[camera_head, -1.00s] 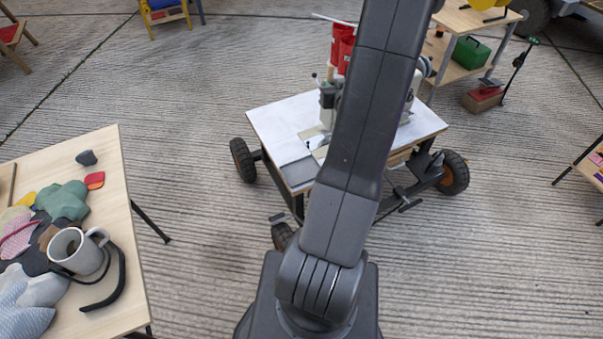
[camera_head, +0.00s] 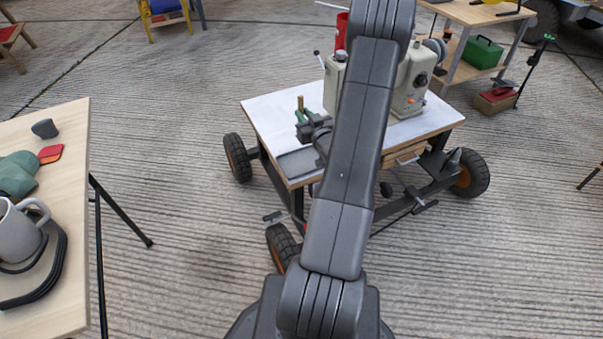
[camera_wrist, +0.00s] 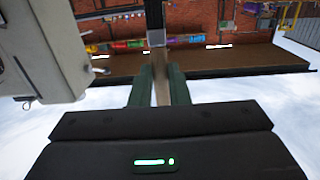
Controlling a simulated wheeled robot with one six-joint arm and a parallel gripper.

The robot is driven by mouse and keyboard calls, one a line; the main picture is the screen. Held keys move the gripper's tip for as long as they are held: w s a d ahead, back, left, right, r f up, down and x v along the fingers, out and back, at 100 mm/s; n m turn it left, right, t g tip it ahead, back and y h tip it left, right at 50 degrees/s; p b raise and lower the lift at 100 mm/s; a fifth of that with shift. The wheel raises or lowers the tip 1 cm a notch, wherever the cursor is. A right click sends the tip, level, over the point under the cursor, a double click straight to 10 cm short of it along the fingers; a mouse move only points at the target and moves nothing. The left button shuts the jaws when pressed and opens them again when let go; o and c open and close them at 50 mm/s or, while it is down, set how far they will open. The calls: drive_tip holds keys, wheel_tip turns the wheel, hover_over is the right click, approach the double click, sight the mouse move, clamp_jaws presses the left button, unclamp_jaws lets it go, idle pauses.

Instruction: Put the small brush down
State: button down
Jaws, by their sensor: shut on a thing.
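The small brush shows in the wrist view as a pale wooden handle (camera_wrist: 160,88) with a grey metal collar and a dark strip running up from it. My gripper (camera_wrist: 159,78) has its two green fingers shut on the handle. In the head view my gripper (camera_head: 303,117) is over the left part of the white-topped cart (camera_head: 268,112). The brown end of the handle sticks up above the fingers there. The brush's other end is hidden, and I cannot tell whether it touches the cart top.
A beige sewing machine (camera_head: 414,80) stands on the cart, right of my gripper and partly behind my arm. A grey patch (camera_head: 300,163) lies at the cart's front left. A wooden table (camera_head: 68,150) with a mug (camera_head: 18,232) is at the left.

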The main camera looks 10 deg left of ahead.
wheel_tip(320, 180, down, 3)
drive_tip(key=b, duration=0.4)
hover_over(301, 162)
wheel_tip(301, 162, down, 10)
drive_tip(key=shift+f, duration=0.1)
drive_tip(key=shift+f, duration=0.2)
drive_tip(key=c, duration=1.4)
unclamp_jaws()
drive_tip(key=shift+r, duration=0.1)
